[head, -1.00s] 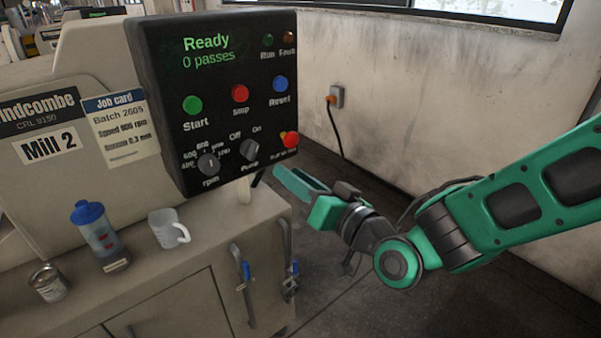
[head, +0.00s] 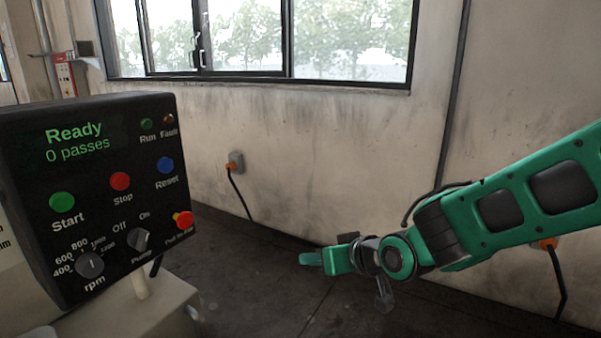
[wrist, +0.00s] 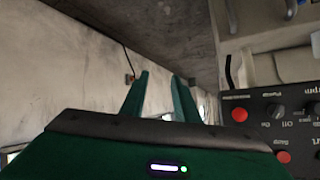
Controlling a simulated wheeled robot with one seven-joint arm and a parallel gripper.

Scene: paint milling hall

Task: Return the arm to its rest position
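My arm reaches in from the right edge of the head view, with green links and dark joints. My gripper (head: 311,258) is at its left end, in the air to the right of the control panel and apart from it. In the wrist view my gripper (wrist: 160,88) shows two green fingers with a gap between them and nothing held. The black control panel (head: 100,188) reads "Ready" and "0 passes". The panel also shows upside down at the right of the wrist view (wrist: 285,118).
A plain stained wall (head: 300,165) with a window (head: 300,40) stands behind. A socket (head: 236,162) with a hanging cable is on it. The machine cabinet (head: 160,305) is under the panel. The dark floor (head: 290,300) between cabinet and wall is clear.

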